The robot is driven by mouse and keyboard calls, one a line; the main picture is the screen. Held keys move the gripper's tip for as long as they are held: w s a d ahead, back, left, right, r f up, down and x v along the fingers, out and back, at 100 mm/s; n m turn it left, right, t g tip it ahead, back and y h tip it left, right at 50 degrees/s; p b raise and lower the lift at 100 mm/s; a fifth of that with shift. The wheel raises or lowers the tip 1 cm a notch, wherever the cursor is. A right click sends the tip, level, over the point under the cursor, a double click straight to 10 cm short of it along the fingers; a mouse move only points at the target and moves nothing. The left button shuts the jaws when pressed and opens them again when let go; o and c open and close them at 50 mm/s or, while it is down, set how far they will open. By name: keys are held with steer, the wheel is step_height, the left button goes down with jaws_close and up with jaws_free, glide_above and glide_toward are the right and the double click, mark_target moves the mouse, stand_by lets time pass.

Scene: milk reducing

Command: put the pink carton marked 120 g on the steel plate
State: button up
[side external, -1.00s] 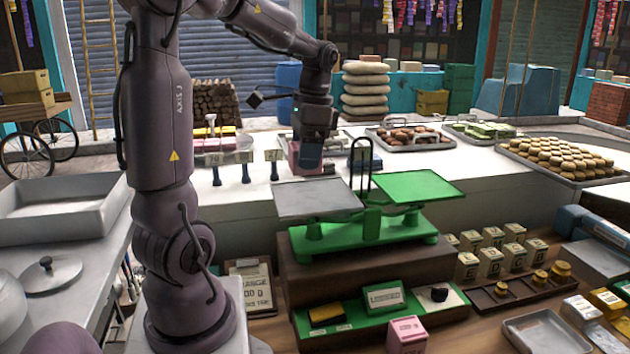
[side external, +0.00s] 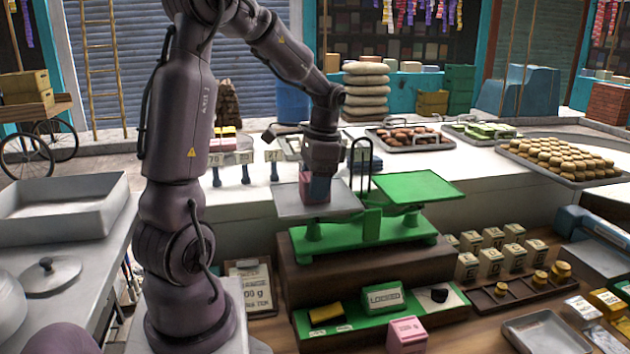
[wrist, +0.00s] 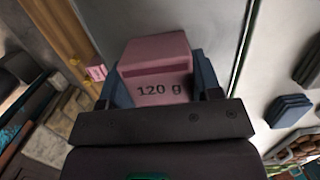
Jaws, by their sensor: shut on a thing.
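The pink carton marked 120 g (wrist: 158,68) is between the jaws of my gripper (side external: 318,190), and its label reads clearly in the wrist view. My gripper is shut on it. In the side view the pink carton (side external: 305,188) is over the steel plate (side external: 338,201), the left pan of the green balance. The carton's bottom is at or just above the plate; I cannot tell if they touch. My fingers hide part of the carton.
The green pan (side external: 420,187) is empty on the right, with thin dark uprights (side external: 360,160) between the pans. Another pink carton (side external: 407,334) stands at the lower front. Several cream blocks (side external: 490,252) stand to the right. A sign reading LOCKED (side external: 383,297) is below the balance.

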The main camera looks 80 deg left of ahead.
steer(key=o, duration=1)
step_height(320, 180, up, 12)
steer(key=w, duration=0.2)
steer(key=s+d+f+t, duration=0.1)
steer(key=s+d+t, duration=0.1)
steer(key=d, duration=0.5)
steer(key=s+d+t, duration=0.2)
steer(key=d, duration=0.6)
steer(key=s+d+f+t, duration=0.1)
steer(key=s+d+t, duration=0.1)
steer(key=d, duration=0.5)
steer(key=shift+d+f+t, duration=0.25)
steer(key=shift+f+t, duration=0.1)
steer(key=shift+t, duration=0.25)
